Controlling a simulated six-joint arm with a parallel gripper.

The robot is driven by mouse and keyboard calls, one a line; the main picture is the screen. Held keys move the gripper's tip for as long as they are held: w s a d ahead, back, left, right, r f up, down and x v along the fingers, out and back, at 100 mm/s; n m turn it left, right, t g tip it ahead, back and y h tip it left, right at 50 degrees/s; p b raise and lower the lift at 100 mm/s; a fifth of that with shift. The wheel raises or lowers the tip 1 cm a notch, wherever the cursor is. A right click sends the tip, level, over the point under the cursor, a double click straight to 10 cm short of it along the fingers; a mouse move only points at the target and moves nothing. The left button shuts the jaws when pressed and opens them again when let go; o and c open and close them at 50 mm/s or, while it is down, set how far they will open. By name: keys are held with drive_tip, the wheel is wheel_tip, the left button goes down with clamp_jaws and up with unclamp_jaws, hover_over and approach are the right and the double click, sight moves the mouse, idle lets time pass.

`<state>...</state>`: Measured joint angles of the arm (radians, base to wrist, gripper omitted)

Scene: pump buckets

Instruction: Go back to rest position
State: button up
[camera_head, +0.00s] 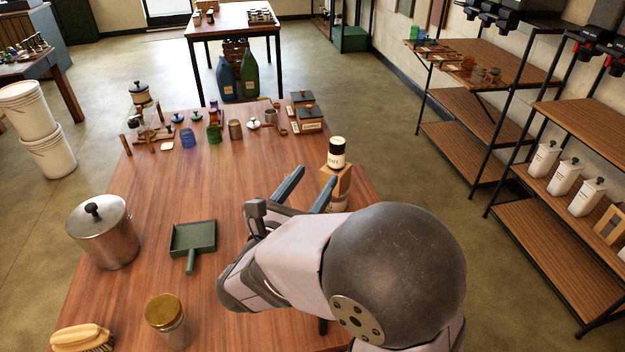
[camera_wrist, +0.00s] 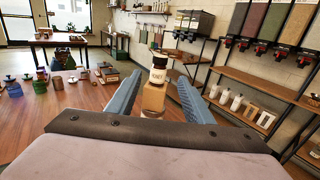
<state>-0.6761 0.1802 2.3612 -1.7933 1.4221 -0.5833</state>
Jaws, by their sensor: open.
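My gripper (camera_head: 306,188) reaches out over the right part of the wooden table (camera_head: 140,215). Its two blue-grey fingers are apart, with nothing between them that I can see in the head view. In the wrist view my gripper (camera_wrist: 160,92) is open too. The block's lower part is partly hidden.
A steel pot (camera_head: 103,235), a green dustpan (camera_head: 194,238), a gold-lidded jar (camera_head: 166,318) and a brush (camera_head: 82,339) are on the table's left and front. Several small jars and boxes line its far end. Shelves (camera_head: 560,180) stand at right. The table's middle is clear.

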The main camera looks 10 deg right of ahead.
drive_tip(key=s+d+f+m+g, duration=0.3)
drive_tip(key=d, duration=0.1)
drive_tip(key=s+d+f+m+g+h+p, duration=0.1)
drive_tip(key=s+d+f+m+g, duration=0.1)
drive_tip(key=s+d+f+g, duration=0.1)
drive_tip(key=s+d+f+m+g, duration=0.3)
drive_tip(key=s+d+g, duration=0.1)
drive_tip(key=d, duration=0.1)
drive_tip(key=shift+s+d+f+m+h, duration=0.15)
drive_tip(key=shift+s+d+m+h, duration=0.15)
drive_tip(key=shift+s+d, duration=0.1)
drive_tip(key=s+d+f+m+g+y+p, duration=0.1)
drive_tip(key=s+f+m+g+y, duration=0.1)
drive_tip(key=s+f+m+g, duration=0.45)
drive_tip(key=s+a+f+m+y, duration=0.3)
drive_tip(key=s+a+m+y, duration=0.2)
drive_tip(key=s+m+y, duration=0.15)
drive_tip(key=w+a+m+t+y, duration=0.2)
drive_tip(key=w+a+m+y, duration=0.1)
drive_tip(key=a+m, duration=0.2)
drive_tip(key=shift+a+r+m+y+p, duration=0.25)
drive_tip(key=shift+m+y+p, duration=0.15)
drive_tip(key=shift+m, duration=0.7)
